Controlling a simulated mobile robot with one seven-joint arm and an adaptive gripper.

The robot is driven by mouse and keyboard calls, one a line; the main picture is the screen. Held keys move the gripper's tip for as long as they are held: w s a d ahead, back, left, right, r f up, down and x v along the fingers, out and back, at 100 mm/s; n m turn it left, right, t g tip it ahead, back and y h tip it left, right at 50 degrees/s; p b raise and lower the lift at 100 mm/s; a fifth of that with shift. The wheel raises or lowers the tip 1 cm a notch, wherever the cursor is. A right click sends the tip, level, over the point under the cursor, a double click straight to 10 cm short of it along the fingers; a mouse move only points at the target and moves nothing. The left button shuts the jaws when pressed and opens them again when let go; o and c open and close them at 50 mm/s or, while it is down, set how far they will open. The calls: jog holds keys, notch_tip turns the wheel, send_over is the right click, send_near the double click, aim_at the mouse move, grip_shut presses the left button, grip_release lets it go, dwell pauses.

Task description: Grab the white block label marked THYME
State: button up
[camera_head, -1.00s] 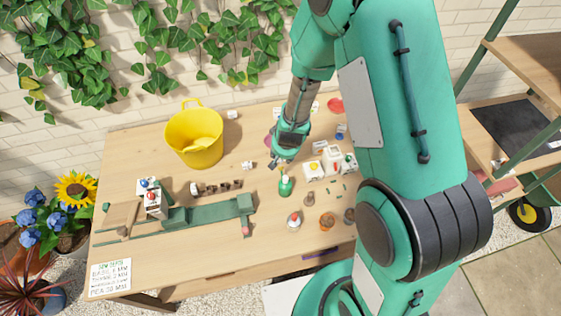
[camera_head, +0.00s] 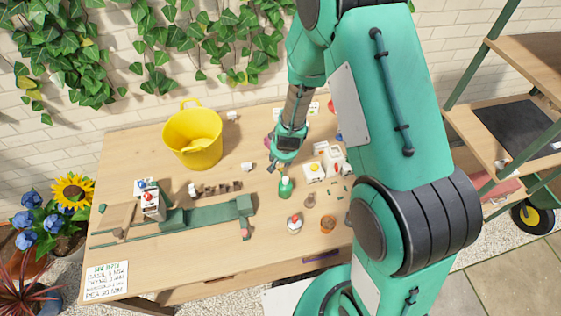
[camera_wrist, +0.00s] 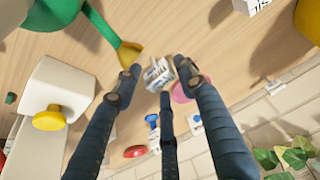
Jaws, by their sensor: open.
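My gripper (camera_wrist: 158,75) points down at the table with its dark fingers spread apart. A small white block with dark lettering (camera_wrist: 157,72) lies between and beyond the fingertips in the wrist view. Its lettering is too small to read, and I cannot tell whether the fingers touch it. Another white lettered block (camera_wrist: 252,5) is at the top edge of the wrist view. In the head view, a small white block (camera_head: 247,166) lies left of my gripper.
A white box with a yellow knob (camera_wrist: 47,100) is near the fingers. A yellow bucket (camera_head: 193,140) stands at the back left. A pink round thing (camera_wrist: 187,90) lies near the right finger.

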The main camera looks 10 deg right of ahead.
jog(key=shift+x, duration=0.8)
jog(key=c, duration=0.8)
